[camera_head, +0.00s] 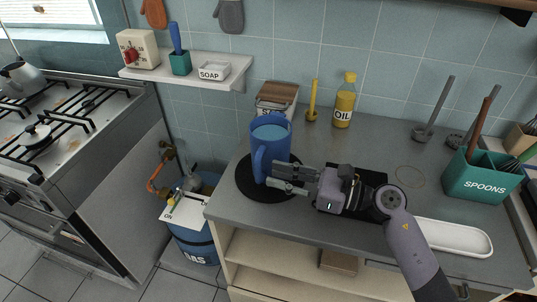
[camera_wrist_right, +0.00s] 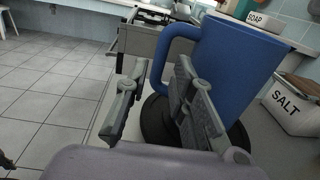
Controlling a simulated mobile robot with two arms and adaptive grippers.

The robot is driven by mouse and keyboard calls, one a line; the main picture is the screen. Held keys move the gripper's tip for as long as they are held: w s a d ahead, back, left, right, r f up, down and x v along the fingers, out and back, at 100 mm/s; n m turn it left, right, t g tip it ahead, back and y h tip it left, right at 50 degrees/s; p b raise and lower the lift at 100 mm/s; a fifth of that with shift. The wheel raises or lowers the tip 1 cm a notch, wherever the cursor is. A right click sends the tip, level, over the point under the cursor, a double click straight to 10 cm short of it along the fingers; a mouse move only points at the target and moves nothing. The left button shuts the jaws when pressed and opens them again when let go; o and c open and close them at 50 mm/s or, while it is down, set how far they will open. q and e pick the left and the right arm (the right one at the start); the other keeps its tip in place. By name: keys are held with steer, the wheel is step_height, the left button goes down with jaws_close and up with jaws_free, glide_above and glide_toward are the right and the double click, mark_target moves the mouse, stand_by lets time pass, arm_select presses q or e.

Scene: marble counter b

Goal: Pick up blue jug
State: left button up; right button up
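The blue jug (camera_head: 271,137) stands upright on a round black mat (camera_head: 246,181) on the counter, its handle (camera_head: 259,164) towards the front left. My right gripper (camera_head: 271,174) comes in from the right at the jug's lower front, fingers apart. In the right wrist view, the jug (camera_wrist_right: 234,70) fills the right side. Its handle (camera_wrist_right: 163,62) shows in line with the gap between the two fingers of the open gripper (camera_wrist_right: 160,80). I cannot tell whether a finger touches the jug.
A salt box (camera_head: 277,97) stands behind the jug, also seen in the wrist view (camera_wrist_right: 292,104). The oil bottle (camera_head: 344,103) is at the back. A green spoons holder (camera_head: 483,178) and white tray (camera_head: 452,237) are at right. The counter's front left edge is close to the mat.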

mark_target(259, 180)
steer(key=p+x, duration=0.1)
steer(key=x, duration=0.4)
steer(key=shift+w+a, duration=0.1)
steer(key=shift+a, duration=0.2)
steer(key=shift+d, duration=0.1)
steer(key=shift+c, duration=0.3)
jaws_close()
steer(key=shift+r, duration=0.15)
